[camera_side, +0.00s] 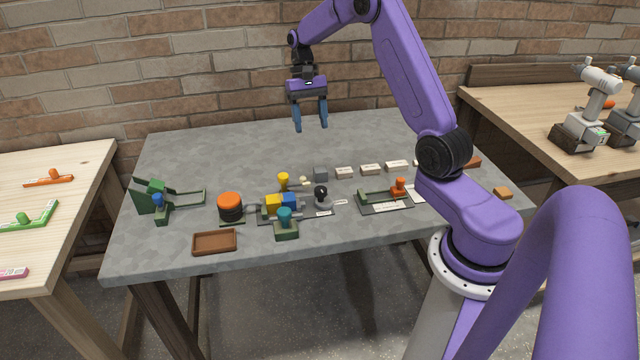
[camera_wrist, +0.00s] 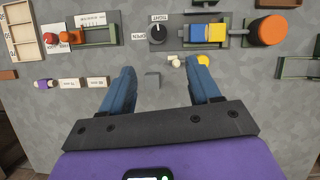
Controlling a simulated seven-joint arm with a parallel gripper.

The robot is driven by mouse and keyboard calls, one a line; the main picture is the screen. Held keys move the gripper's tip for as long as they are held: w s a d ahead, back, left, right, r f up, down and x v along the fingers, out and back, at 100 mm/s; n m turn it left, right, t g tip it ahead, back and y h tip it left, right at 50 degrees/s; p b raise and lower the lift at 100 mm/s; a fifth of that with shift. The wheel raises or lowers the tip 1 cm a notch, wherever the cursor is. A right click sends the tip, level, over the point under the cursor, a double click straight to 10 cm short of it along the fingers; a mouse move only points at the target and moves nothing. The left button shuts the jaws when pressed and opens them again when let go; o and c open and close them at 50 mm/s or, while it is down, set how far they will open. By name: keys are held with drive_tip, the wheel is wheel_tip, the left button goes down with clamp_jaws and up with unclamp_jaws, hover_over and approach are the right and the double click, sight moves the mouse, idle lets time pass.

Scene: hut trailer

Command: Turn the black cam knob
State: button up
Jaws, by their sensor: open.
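The black cam knob (camera_side: 321,193) stands on a small base near the middle front of the grey table, just right of a blue block. In the wrist view the black knob (camera_wrist: 157,33) shows at the top, beside a white label and left of the blue and yellow blocks. My gripper (camera_side: 312,127) is raised well above the back of the table, fingers pointing down, apart from the knob.
Around the knob stand an orange round knob (camera_side: 230,205), a teal knob (camera_side: 284,216), a yellow knob (camera_side: 283,180), a grey cube (camera_side: 320,174) and an orange-handled slide (camera_side: 399,186). A brown tray (camera_side: 214,242) lies front left. The back of the table is clear.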

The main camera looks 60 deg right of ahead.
approach(321, 189)
drive_tip(key=x, duration=0.8)
drive_tip(key=shift+f, duration=0.3)
drive_tip(key=c, duration=1)
drive_tip(key=shift+c, duration=0.2)
